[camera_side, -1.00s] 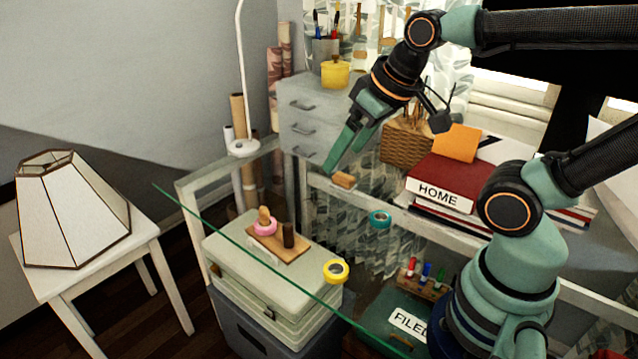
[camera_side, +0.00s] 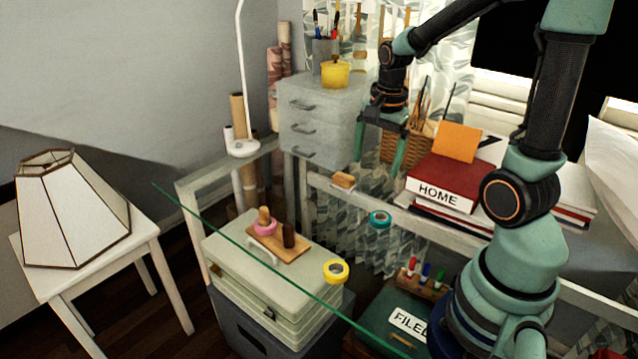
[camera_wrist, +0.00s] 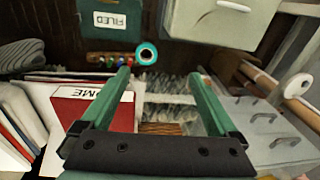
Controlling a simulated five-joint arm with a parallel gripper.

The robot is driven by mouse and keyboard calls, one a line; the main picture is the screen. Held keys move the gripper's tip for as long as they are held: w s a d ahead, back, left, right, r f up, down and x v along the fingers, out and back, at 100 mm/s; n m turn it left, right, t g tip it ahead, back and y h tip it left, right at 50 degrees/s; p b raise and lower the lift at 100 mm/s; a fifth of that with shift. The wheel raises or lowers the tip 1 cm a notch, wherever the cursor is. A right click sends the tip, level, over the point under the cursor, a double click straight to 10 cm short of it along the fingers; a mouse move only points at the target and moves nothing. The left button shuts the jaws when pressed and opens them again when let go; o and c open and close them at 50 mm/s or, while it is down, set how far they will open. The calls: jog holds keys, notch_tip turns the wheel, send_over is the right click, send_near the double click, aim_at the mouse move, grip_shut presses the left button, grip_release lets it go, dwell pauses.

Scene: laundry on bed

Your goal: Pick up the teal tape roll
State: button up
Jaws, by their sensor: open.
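The teal tape roll (camera_side: 373,219) appears low beneath the glass-topped desk, left of the marker holder in the side view. In the wrist view the teal tape roll (camera_wrist: 153,47) shows as a ring with a pale inner rim, just beyond the fingertips and between their lines. My gripper (camera_side: 377,166) points down, well above the roll and near the wicker basket. Its two green fingers are spread apart with nothing between them, as the wrist view also shows (camera_wrist: 160,74).
A yellow tape roll (camera_side: 343,266) and a wooden board (camera_side: 290,246) with a pink ring on a peg rest on the pale case. Red books (camera_side: 447,180), a wicker basket (camera_side: 392,150), a small wooden block (camera_side: 343,180) and grey drawers (camera_side: 318,125) surround the gripper.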

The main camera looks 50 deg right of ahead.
jog(key=s+d+f+m+g, duration=0.1)
jog(key=d+f+m, duration=0.3)
jog(key=m, duration=0.1)
send_over(382, 212)
jog(key=a, duration=0.1)
jog(key=shift+y, duration=0.3)
jog(key=f, duration=0.6)
jog(key=shift+s+f, duration=0.25)
jog(key=shift+s, duration=0.15)
jog(key=shift+a+f, duration=0.15)
jog(key=shift+f, duration=1.2)
jog(key=shift+a+f, duration=0.15)
jog(key=shift+f, duration=1.2)
jog(key=shift+w, duration=0.1)
jog(key=shift+c, duration=0.3)
jog(key=c, duration=1.4)
jog(key=shift+o, duration=0.2)
jog(key=shift+r, duration=0.2)
